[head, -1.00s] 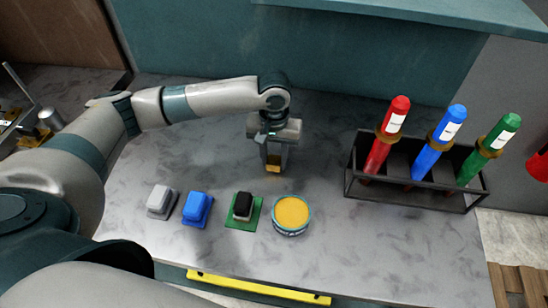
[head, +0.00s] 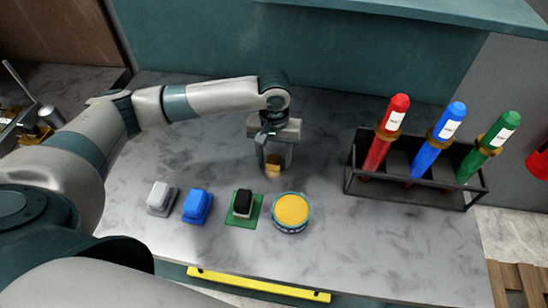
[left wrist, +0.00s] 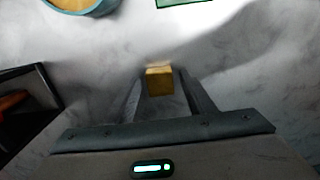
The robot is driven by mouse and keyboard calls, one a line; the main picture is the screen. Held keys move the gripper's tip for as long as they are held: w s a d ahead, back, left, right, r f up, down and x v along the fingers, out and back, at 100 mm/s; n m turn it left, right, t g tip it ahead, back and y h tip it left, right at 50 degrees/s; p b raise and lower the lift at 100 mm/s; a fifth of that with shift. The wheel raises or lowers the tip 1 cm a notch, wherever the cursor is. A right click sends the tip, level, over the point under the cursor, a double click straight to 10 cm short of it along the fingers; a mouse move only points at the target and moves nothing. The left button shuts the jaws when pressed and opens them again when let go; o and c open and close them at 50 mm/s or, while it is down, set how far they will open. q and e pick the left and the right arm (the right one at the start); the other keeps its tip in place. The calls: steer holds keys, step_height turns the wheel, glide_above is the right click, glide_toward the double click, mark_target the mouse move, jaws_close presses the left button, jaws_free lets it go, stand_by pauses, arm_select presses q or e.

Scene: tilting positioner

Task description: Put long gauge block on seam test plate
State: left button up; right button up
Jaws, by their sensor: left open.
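A small yellow-brass block (head: 272,171), which may be the long gauge block, is on the grey marbled worktop near its middle. My left gripper (head: 274,162) points down over it and is open, its fingers on either side of the block. The left wrist view shows the block's end (left wrist: 159,82) between the fingertips (left wrist: 165,86); its full length is hidden. I cannot identify the seam test plate for certain; a metal fixture with brass parts (head: 28,131) stands at the far left, partly cut off. My right gripper is not in view.
In front stand a grey block (head: 160,197), a blue block (head: 197,206), a black block (head: 242,203) on a green plate (head: 240,222), and a yellow-topped round tin (head: 291,211). A dark rack (head: 415,193) holds red, blue and green tubes at right.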

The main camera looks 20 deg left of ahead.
mark_target(274, 160)
arm_select(q)
step_height(274, 160, up, 12)
steer(key=b, duration=0.2)
steer(key=shift+b, duration=0.3)
stand_by(0.6)
